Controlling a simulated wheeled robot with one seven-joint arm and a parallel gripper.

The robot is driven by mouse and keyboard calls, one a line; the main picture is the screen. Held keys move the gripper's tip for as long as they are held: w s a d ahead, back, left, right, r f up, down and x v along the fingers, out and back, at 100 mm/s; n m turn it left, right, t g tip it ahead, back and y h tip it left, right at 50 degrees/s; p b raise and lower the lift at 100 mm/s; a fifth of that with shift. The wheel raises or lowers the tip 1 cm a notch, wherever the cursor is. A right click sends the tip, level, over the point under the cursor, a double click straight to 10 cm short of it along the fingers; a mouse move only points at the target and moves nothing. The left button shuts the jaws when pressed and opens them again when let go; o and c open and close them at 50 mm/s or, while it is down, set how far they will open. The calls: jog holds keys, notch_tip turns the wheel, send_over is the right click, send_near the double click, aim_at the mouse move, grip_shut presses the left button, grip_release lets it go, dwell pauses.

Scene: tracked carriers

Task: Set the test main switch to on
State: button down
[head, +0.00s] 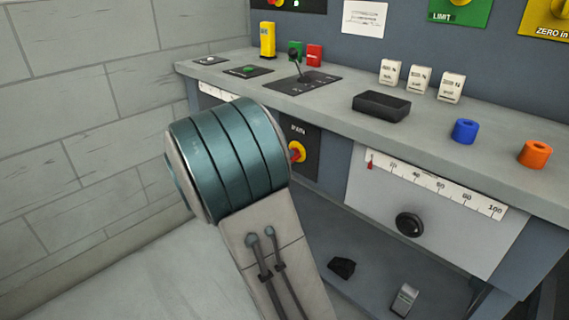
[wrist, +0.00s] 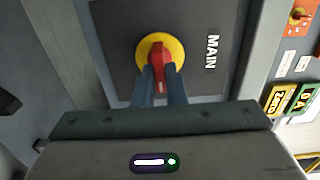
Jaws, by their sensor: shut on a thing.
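The main switch (wrist: 159,54) is a red handle on a round yellow plate, on a dark panel (wrist: 115,40) marked MAIN. In the wrist view the handle lies along the picture's vertical, crosswise to the upright of the lettering. My gripper (wrist: 162,78) has its two fingers on either side of the handle's near end, closed on it. In the head view the switch (head: 298,152) shows on the console's front below the worktop, partly behind my arm. My arm hides the gripper there. Whether the word TEST is on the panel cannot be read.
The worktop (head: 335,110) overhangs the switch panel. It bears a lever plate (head: 300,88), a black tray (head: 381,105), white blocks, and blue (head: 465,131) and orange (head: 535,154) cylinders. A block wall (head: 80,120) stands left.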

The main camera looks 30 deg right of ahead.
dwell(0.3)
jog(key=c, duration=1.5)
grip_release()
jog(key=shift+a, duration=0.15)
jog(key=p+v, duration=0.3)
jog(key=v, duration=1)
jog(key=shift+s+a+p, duration=0.1)
jog(key=shift+a+p, duration=0.2)
jog(key=shift+a, duration=0.05)
jog(key=shift+r, duration=0.1)
